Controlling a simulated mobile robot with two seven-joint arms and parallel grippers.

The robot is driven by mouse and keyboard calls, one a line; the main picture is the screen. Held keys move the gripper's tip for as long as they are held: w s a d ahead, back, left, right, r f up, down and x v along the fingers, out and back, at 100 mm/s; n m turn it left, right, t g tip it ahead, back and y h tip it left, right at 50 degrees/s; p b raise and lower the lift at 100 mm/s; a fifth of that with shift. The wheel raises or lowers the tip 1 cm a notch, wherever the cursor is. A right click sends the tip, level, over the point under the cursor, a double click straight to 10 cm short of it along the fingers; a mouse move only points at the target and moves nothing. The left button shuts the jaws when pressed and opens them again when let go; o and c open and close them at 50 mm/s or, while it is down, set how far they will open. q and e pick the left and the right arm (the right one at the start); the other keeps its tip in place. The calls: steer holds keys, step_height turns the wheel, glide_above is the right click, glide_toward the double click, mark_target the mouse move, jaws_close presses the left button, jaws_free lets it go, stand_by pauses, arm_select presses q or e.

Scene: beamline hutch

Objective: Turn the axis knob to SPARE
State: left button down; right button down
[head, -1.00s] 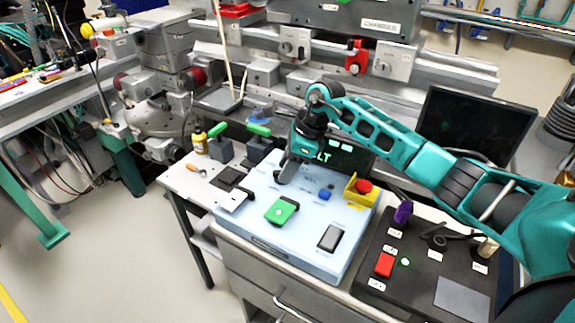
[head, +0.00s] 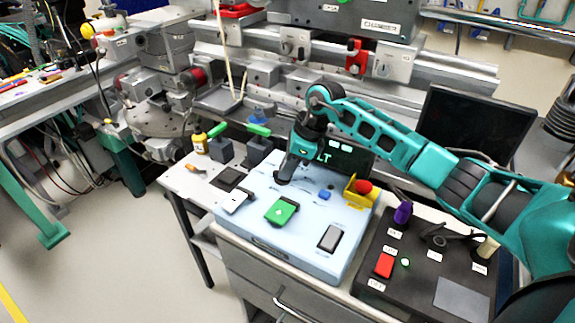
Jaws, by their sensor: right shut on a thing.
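A pale blue control panel (head: 300,254) lies on the bench in the middle of the head view. My right gripper (head: 285,175) points down at the panel's back left part and is shut on the dark axis knob (head: 281,181), of which only a little shows under the fingers. The knob's pointer and its position labels, including SPARE, are hidden or too small to read. My left gripper is not in view.
The panel also bears a green button (head: 281,210), a blue button (head: 324,194), a dark rocker switch (head: 330,237) and a red button (head: 363,186) in a yellow guard. A black panel (head: 420,268) stands to the right. A monitor (head: 472,139) stands behind.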

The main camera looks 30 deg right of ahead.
steer(key=m+t+h+p, duration=0.1)
steer(key=m, duration=0.3)
steer(key=shift+s+a+r+p, duration=0.1)
steer(key=shift+s+p, duration=0.05)
steer(key=shift+p, duration=0.15)
steer(key=shift+a+m+t+h+p, duration=0.15)
steer(key=shift+m+t+h+p, duration=0.35)
steer(key=shift+m, duration=1.2)
steer(key=c, duration=1.1)
jaws_free()
steer(key=shift+s, duration=0.1)
steer(key=v, duration=1.2)
steer(key=shift+a+r, duration=0.1)
steer(key=shift+r, duration=0.3)
steer(key=shift+s, duration=0.1)
